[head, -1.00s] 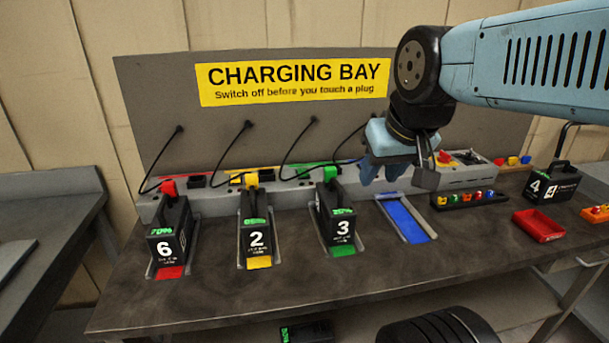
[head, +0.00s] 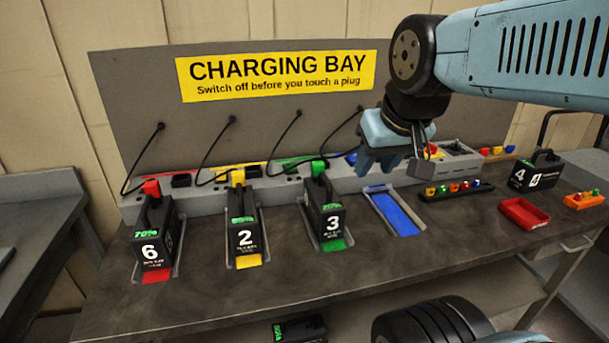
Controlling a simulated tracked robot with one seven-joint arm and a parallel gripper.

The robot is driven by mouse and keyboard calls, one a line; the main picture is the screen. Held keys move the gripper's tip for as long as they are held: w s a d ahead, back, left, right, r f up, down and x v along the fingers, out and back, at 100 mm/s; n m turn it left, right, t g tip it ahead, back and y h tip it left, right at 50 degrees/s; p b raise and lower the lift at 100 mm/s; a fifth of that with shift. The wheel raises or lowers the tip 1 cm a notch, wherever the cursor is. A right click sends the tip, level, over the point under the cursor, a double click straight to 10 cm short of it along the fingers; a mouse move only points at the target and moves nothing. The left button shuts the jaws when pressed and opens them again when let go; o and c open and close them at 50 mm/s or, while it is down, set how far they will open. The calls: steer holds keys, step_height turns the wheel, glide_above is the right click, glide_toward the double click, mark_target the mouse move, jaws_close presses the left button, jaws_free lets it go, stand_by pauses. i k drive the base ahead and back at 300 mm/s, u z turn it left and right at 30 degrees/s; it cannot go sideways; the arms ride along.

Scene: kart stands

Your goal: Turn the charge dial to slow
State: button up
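A grey control box (head: 462,166) stands at the back right of the bench. A red part (head: 433,149) and a dark part show on its top. They are too small to tell which is the charge dial, and no dial setting can be read. My gripper (head: 380,166) hangs fingers down just left of the box, over the area near the blue charging slot (head: 400,216). My wrist and gripper hide part of the box's left side.
Black batteries 6 (head: 152,240), 2 (head: 243,232) and 3 (head: 328,215) stand in charging slots with cables behind. A strip of coloured knobs (head: 455,190), a red tray (head: 523,213) and battery 4 (head: 534,171) lie right. The bench front (head: 300,290) is clear.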

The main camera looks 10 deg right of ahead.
mark_target(455, 147)
steer(key=k, duration=0.4)
steer(key=z, duration=0.85)
steer(key=i, duration=0.9)
steer(key=z, duration=0.25)
